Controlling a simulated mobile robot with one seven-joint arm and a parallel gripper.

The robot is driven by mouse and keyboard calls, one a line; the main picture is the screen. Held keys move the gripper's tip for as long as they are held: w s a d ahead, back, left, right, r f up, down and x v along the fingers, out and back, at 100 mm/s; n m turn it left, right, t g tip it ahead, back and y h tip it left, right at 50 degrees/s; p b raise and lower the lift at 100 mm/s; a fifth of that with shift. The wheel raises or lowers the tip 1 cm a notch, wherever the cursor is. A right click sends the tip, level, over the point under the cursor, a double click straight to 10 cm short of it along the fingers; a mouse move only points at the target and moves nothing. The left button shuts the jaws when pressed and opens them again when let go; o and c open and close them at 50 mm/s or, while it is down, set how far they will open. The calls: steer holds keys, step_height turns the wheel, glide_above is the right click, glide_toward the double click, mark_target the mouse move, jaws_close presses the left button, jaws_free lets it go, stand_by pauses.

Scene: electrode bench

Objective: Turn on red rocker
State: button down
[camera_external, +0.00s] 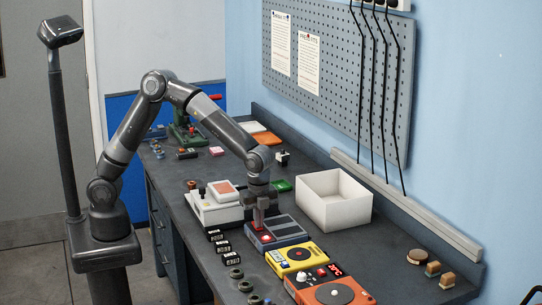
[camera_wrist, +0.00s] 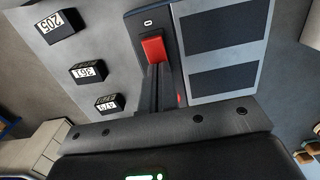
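The red rocker (camera_wrist: 153,48) sits on a dark strip at one side of a grey device (camera_wrist: 220,8) with two dark panels. In the external view the device (camera_external: 292,239) is on the bench, and the rocker shows as a small red spot (camera_external: 264,238) beside my fingers. My gripper (camera_wrist: 155,70) points down over this strip, its fingers together with only a thin line between them and nothing visibly held. Its tips lie right at the rocker's edge in the wrist view; I cannot tell whether they touch. In the external view my gripper (camera_external: 260,226) is just above the device.
Several small black numbered blocks (camera_wrist: 87,72) lie beside the device. A yellow unit (camera_external: 297,256) and an orange unit (camera_external: 333,293) stand in front. A white open box (camera_external: 334,199) is to the right, and a white unit with an orange top (camera_external: 218,208) is behind left.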

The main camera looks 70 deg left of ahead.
steer(key=shift+a+f, duration=0.45)
steer(key=shift+a, duration=0.4)
step_height(320, 180, up, 15)
steer(key=d, duration=0.2)
steer(key=shift+d, duration=0.15)
